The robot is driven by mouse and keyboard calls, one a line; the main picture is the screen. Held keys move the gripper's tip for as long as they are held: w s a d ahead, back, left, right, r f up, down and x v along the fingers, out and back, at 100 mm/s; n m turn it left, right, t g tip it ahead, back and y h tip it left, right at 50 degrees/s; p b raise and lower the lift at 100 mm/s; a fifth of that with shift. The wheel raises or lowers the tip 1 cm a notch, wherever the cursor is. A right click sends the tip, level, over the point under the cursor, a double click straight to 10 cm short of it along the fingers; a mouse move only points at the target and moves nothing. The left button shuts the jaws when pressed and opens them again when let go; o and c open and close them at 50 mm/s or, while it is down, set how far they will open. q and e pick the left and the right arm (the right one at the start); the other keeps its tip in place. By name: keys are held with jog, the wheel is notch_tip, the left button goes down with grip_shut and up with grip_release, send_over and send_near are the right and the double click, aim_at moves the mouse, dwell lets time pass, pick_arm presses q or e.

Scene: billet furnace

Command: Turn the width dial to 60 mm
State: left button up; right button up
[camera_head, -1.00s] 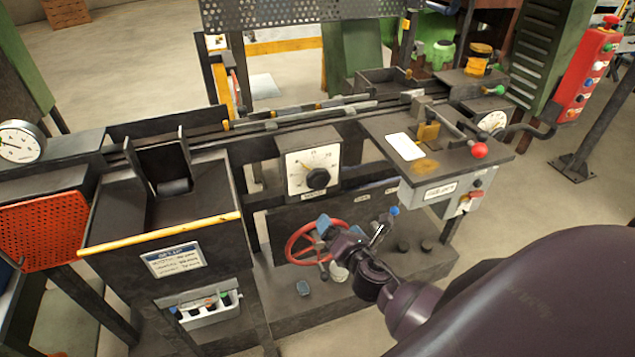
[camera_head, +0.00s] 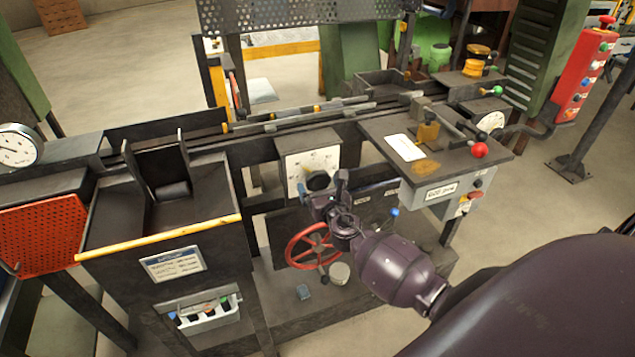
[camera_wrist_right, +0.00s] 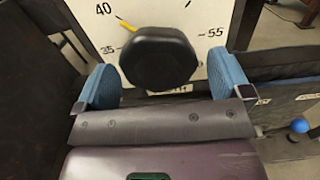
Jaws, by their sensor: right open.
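The width dial (camera_head: 300,163) is a white square plate with a black knob (camera_head: 318,181) on the front of the machine. In the right wrist view the black knob (camera_wrist_right: 158,55) stands in front of the white scale, where 35, 40 and 55 are readable. A yellow pointer (camera_wrist_right: 126,24) shows just beside the knob, close to the 40 mark. My right gripper (camera_head: 328,196) is at the dial's lower right. It is open, with its blue fingertips (camera_wrist_right: 164,82) on either side of the knob's lower part; I cannot tell whether they touch it. My left gripper is out of view.
A red handwheel (camera_head: 312,246) sits below the dial. A blue-tipped lever (camera_head: 394,212) and a grey control box (camera_head: 447,192) are to the right. A set-up card (camera_head: 172,264) hangs at the left, its text too small to read.

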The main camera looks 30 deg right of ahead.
jog(key=shift+x, duration=0.95)
jog(key=c, duration=0.9)
jog(key=shift+m, duration=0.3)
